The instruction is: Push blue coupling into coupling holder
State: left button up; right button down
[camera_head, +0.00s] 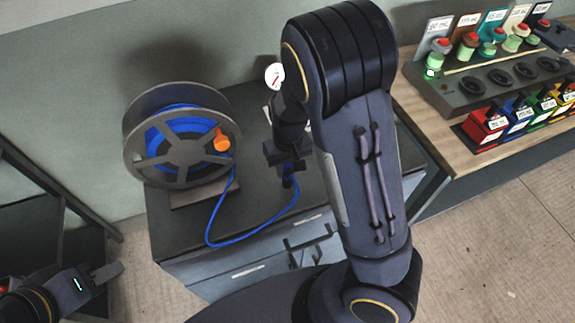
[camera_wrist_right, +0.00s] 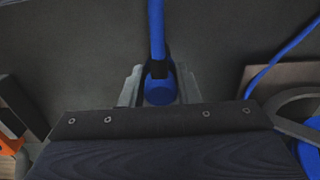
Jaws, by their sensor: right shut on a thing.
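My right gripper (camera_head: 288,172) is over the dark cabinet top, pointing down, shut on the blue coupling. In the right wrist view the coupling (camera_wrist_right: 159,93) sits between the two grey fingers of the gripper (camera_wrist_right: 160,78), with the blue hose (camera_wrist_right: 156,30) running away from it through a black collar. In the head view the hose (camera_head: 232,241) loops from the reel to the gripper, and the coupling is mostly hidden by it. I cannot make out the coupling holder in either view. My left gripper (camera_head: 100,275) is at the lower left, away from the cabinet, apparently empty.
The hose reel (camera_head: 150,110) with an orange knob (camera_head: 222,141) stands on the left of the cabinet top (camera_head: 262,110). A gauge (camera_head: 274,76) shows behind my right arm.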

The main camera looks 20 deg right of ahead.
jog(key=shift+f+b, duration=0.35)
jog(key=shift+f, duration=0.1)
jog(key=c, duration=1)
grip_release()
jog(key=shift+r, duration=0.15)
notch_tip(320, 180, up, 8)
jog(key=shift+f, duration=0.2)
